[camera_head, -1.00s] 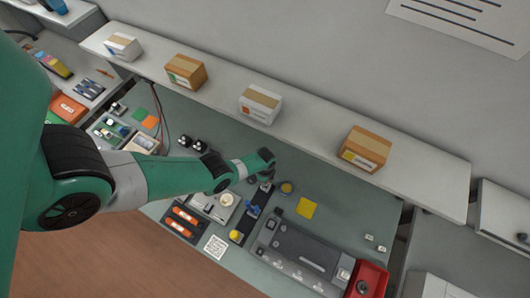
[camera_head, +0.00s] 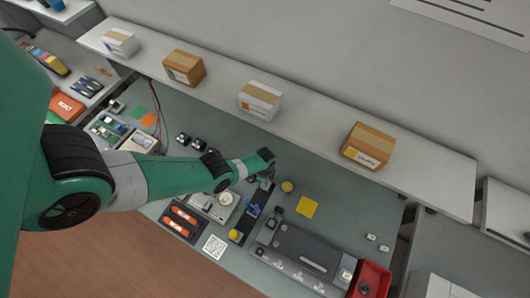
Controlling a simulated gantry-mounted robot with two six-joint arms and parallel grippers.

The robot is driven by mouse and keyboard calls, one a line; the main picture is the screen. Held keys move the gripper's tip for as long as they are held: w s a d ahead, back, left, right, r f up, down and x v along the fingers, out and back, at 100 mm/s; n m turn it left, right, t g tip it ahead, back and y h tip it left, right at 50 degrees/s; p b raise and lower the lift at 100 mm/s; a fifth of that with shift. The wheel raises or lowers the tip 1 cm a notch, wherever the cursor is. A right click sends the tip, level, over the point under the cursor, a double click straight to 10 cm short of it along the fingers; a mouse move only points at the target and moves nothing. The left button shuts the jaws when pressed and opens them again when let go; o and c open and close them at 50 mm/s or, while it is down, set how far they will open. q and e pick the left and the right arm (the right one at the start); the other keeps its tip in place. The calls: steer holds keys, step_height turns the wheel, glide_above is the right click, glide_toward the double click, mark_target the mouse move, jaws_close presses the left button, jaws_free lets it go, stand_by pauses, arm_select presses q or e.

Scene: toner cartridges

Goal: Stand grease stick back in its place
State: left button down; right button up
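My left arm reaches in from the left. Its gripper (camera_head: 265,184) points down over the far end of a narrow dark strip (camera_head: 240,226). Its fingertips are small and partly hidden by the wrist, so I cannot tell whether they are open or hold anything. A blue piece (camera_head: 253,210) and a yellow round piece (camera_head: 235,235) are on the strip. I cannot tell for sure which thing is the grease stick or its place. My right gripper is not in view.
A yellow-topped round pot (camera_head: 287,187) and a yellow square (camera_head: 308,207) lie right of the gripper. A long grey cartridge (camera_head: 305,255) and a red bin (camera_head: 371,280) are at the front right. Orange tools lie in a dark tray (camera_head: 178,230). Boxes stand on the shelf (camera_head: 220,85).

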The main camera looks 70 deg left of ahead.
arm_select(q)
steer(key=shift+f+b, duration=0.8)
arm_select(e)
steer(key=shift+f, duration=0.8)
arm_select(q)
steer(key=c, duration=0.6)
jaws_free()
